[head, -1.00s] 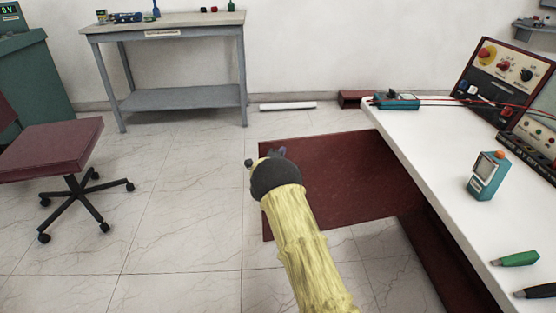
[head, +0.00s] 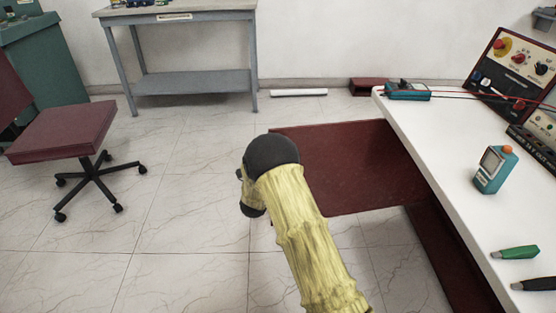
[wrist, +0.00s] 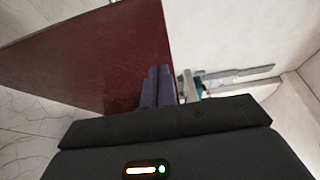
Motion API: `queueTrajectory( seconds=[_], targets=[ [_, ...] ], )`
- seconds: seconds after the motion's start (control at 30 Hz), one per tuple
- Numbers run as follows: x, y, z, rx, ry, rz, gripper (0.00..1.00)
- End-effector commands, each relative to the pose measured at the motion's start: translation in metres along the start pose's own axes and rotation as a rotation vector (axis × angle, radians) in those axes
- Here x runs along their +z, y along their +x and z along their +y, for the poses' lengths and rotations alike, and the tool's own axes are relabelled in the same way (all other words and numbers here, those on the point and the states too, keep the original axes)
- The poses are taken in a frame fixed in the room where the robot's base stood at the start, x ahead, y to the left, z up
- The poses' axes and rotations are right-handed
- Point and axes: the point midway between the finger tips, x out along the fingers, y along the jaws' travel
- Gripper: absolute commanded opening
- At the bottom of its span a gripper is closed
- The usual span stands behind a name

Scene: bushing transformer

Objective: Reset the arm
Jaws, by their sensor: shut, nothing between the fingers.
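My arm, in a yellow sleeve with a dark rounded joint, reaches up from the bottom middle of the head view, left of the white workbench. The hand end is mostly hidden behind that joint in the head view. In the wrist view my gripper (wrist: 158,88) shows two dark purple fingers side by side, shut with nothing between them. Behind the fingers is the dark red panel (wrist: 100,55) of the workbench. The gripper holds nothing.
The white workbench (head: 450,170) on the right carries a teal handheld device (head: 493,170), a multimeter (head: 407,91), a green-handled tool (head: 515,252) and a control panel (head: 513,70). A red chair (head: 65,133) and grey table (head: 190,84) stand left and back. Tiled floor between is clear.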

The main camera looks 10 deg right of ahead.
Motion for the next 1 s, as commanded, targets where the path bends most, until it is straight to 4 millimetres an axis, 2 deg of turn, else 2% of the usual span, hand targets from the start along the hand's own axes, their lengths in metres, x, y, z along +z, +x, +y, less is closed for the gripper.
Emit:
queueTrajectory(
  seconds=[0.47, 0.67, 0.87, 1.0],
  targets=[
    [-0.006, 0.003, -0.002, 0.015, -0.015, -0.001, 0.0],
    [-0.005, -0.004, -0.019, 0.14, -0.167, -0.111, 0.0],
    [-0.015, -0.037, -0.037, 0.32, -0.456, -0.327, 0.0],
    [-0.032, -0.074, -0.046, 0.424, -0.672, -0.499, 0.0]
  ],
)
